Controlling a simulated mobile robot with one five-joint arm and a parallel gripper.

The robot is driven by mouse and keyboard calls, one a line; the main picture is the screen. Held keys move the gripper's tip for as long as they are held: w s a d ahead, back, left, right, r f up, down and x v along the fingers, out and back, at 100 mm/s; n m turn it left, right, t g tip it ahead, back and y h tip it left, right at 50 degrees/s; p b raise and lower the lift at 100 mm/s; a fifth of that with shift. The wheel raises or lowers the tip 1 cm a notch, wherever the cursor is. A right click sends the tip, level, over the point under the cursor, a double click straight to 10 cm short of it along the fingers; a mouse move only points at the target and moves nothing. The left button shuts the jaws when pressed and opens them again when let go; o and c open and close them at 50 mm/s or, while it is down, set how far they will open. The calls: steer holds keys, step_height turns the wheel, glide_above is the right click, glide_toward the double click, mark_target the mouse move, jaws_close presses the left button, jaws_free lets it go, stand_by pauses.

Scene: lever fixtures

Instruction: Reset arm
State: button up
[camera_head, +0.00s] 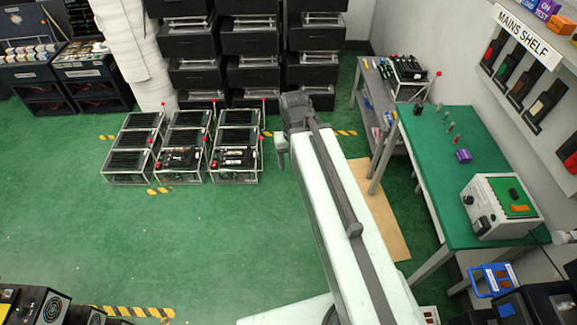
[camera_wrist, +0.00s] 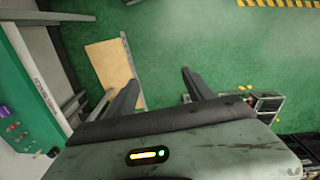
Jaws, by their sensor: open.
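My arm reaches up and away across the middle of the head view, over the green floor. My gripper (camera_head: 281,150) points down at the arm's far end, partly hidden by the wrist.
A green-topped bench (camera_head: 440,155) stands to the right, with a white box (camera_head: 500,205) on it. Several framed black units (camera_head: 236,150) stand on the floor left of my gripper. A tan board (camera_head: 385,215) lies beside the bench. Floor at left is clear.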

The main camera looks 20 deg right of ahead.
steer(key=a, duration=0.1)
steer(key=s+a+n, duration=0.1)
steer(key=a, duration=0.1)
steer(key=shift+f, duration=0.1)
step_height(320, 180, down, 17)
steer(key=b, duration=1.6)
steer(key=shift+r+b, duration=0.2)
steer(key=shift+b, duration=0.2)
steer(key=shift+d, duration=0.1)
